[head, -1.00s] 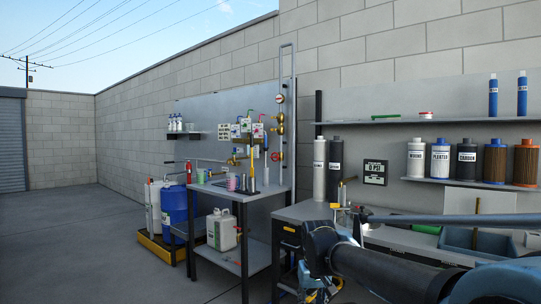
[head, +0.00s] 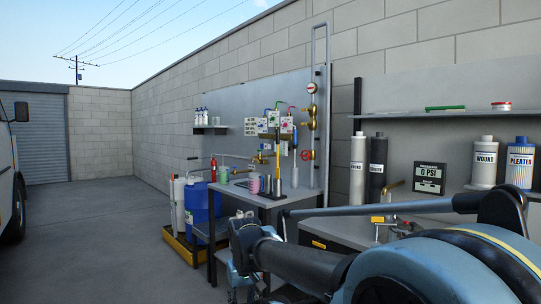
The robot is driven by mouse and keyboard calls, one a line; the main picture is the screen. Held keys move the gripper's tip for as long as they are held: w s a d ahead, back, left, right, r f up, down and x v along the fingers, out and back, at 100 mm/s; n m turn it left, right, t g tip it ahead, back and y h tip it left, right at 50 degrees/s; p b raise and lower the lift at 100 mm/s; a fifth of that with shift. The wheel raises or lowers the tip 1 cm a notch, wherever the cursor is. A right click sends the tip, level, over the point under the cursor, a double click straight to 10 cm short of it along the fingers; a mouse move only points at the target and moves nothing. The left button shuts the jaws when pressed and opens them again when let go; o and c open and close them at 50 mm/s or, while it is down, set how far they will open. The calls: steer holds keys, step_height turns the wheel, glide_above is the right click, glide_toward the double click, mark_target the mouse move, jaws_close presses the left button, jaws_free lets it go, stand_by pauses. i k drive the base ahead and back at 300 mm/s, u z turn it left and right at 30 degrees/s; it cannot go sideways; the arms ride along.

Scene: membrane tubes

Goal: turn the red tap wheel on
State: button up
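The red tap wheel (head: 306,154) is small in the head view, right of centre. It is mounted on the grey wall panel beside a vertical pipe with brass fittings and a round gauge (head: 311,88). Whether its valve is open or closed cannot be told. My gripper (head: 241,290) hangs at the bottom edge, left of my dark arm link, well below and in front of the wheel and apart from it. Its fingers are small and partly cut off, so their opening cannot be made out.
A workbench (head: 245,196) with cups stands below the panel. A blue drum (head: 198,208) and pale cylinders stand in a yellow tray to its left. Open floor (head: 105,225) lies left, with a vehicle (head: 10,170) at the edge.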

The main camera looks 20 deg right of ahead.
mark_target(304, 156)
steer(key=z, duration=0.15)
steer(key=i, duration=1.1)
steer(key=z, duration=0.75)
steer(key=i, duration=0.4)
steer(key=z, duration=0.2)
